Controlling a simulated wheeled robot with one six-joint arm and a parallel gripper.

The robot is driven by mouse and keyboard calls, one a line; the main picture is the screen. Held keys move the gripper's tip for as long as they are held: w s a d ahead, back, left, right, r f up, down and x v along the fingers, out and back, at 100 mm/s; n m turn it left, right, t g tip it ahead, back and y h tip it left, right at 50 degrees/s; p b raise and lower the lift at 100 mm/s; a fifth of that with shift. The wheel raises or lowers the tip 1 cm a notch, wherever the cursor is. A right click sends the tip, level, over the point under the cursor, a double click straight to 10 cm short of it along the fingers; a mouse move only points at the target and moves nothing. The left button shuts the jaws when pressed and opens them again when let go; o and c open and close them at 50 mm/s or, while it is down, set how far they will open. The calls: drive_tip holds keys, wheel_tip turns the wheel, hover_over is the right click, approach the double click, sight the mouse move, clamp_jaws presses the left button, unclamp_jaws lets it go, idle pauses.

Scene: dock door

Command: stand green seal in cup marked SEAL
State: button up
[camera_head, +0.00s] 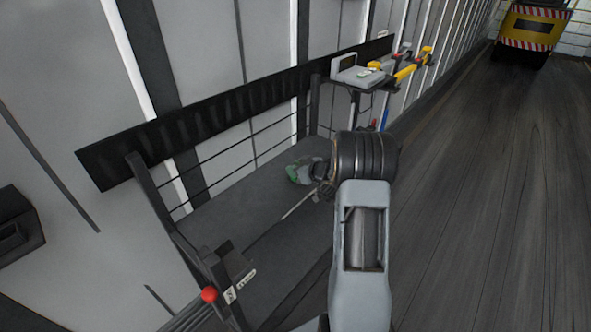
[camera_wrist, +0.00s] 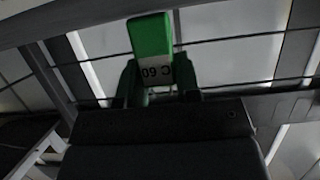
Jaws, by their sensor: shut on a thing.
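The green seal (camera_wrist: 150,38) stands up between the fingers of my gripper (camera_wrist: 158,78) in the wrist view. Its pale label reads "C 60" upside down. In the head view my gripper (camera_head: 306,172) is over the grey platform, and the green of the seal (camera_head: 292,174) shows at its tip. My gripper is shut on the seal. I cannot make out a cup marked SEAL. A dark holder with a pale label (camera_head: 246,277) sits at the platform's near end, but its lettering is too small to read.
A railing of thin bars (camera_head: 254,135) and a black beam (camera_head: 225,113) run along the wall behind the platform. A red knob (camera_head: 209,294) stands at the near post. A grey shelf (camera_head: 362,80) with a device and yellow tools stands beyond. Open floor (camera_head: 480,190) lies right.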

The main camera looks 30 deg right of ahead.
drive_tip(key=shift+f, duration=0.15)
drive_tip(key=o, duration=0.9)
